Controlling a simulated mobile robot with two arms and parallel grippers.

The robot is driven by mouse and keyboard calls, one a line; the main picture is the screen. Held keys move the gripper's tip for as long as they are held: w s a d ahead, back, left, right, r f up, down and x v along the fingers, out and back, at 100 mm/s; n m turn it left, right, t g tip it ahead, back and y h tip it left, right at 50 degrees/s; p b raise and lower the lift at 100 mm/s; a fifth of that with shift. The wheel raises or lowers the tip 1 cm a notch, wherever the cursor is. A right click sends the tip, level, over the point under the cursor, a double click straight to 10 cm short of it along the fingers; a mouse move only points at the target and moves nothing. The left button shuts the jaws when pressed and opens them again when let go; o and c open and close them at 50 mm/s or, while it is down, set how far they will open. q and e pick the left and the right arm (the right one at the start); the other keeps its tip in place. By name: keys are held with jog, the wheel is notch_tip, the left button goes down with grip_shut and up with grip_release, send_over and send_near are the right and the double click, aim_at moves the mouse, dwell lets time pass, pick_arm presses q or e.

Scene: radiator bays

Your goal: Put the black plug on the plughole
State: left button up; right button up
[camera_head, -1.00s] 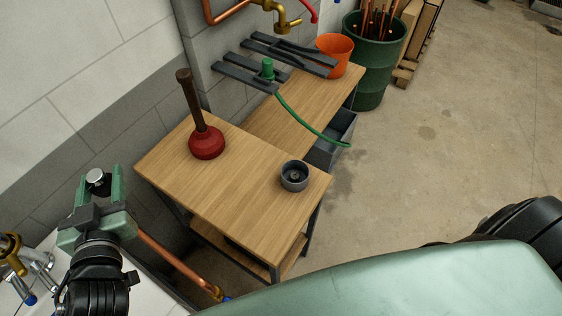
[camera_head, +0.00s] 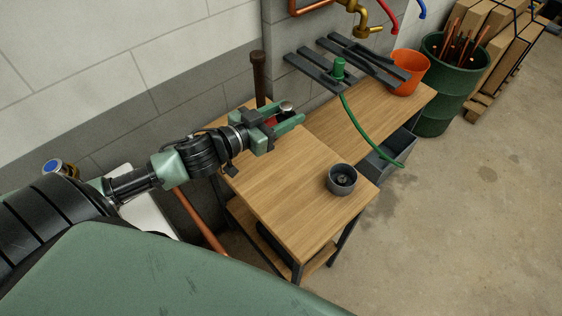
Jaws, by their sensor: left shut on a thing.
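My left gripper (camera_head: 291,113) reaches in from the left, above the wooden workbench. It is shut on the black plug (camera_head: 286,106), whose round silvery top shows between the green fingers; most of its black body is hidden. The plughole (camera_head: 342,179) is a grey ring-shaped fitting with a dark inside, standing on the bench top near its front right corner. The plug is apart from it, up and to the left in the picture. My right gripper is out of view.
A plunger (camera_head: 259,76) stands behind my left gripper, its red cup mostly hidden. The wooden bench top (camera_head: 285,200) is clear around the plughole. Further back are dark metal bars, a green hose (camera_head: 360,123), an orange bucket (camera_head: 411,71) and a green barrel (camera_head: 447,85).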

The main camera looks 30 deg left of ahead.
pick_arm(q)
jog(key=b, duration=0.1)
send_over(284, 167)
notch_tip(284, 167, down, 15)
jog(key=shift+w+f, duration=0.1)
jog(key=shift+f+b, duration=0.45)
jog(key=shift+f, duration=1.75)
jog(key=shift+f, duration=0.1)
jog(key=o, duration=1.4)
